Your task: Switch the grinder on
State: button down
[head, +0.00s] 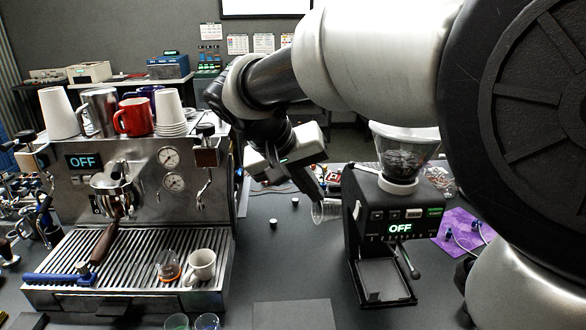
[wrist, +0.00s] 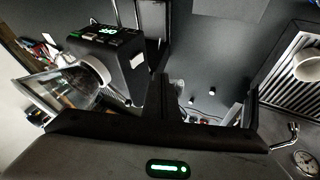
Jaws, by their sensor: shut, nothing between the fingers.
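The black grinder (head: 372,238) stands right of centre in the head view. Its display (head: 400,228) reads OFF, with a row of small buttons above it and a bean-filled hopper (head: 402,150) on top. My gripper (head: 320,196) is shut and empty, pointing down just left of the grinder's upper side, apart from its front buttons as far as I can tell. In the wrist view the grinder (wrist: 128,72) lies left of my shut dark fingers, with its lit front panel (wrist: 106,31) toward the top.
An espresso machine (head: 140,180) with an OFF display stands at the left, with cups on top. A clear glass (head: 325,211) is close to my fingertips. A purple mat (head: 462,232) lies right of the grinder. The table between the machines is mostly clear.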

aim_at(357, 210)
jog(key=w+d+f, duration=0.2)
jog(key=d+f, duration=0.4)
jog(key=d, duration=0.1)
jog(key=shift+w+d+f, duration=0.2)
jog(key=shift+w+f, duration=0.1)
jog(key=shift+w, duration=0.05)
jog(key=shift+f, duration=0.1)
jog(key=shift+d, duration=0.2)
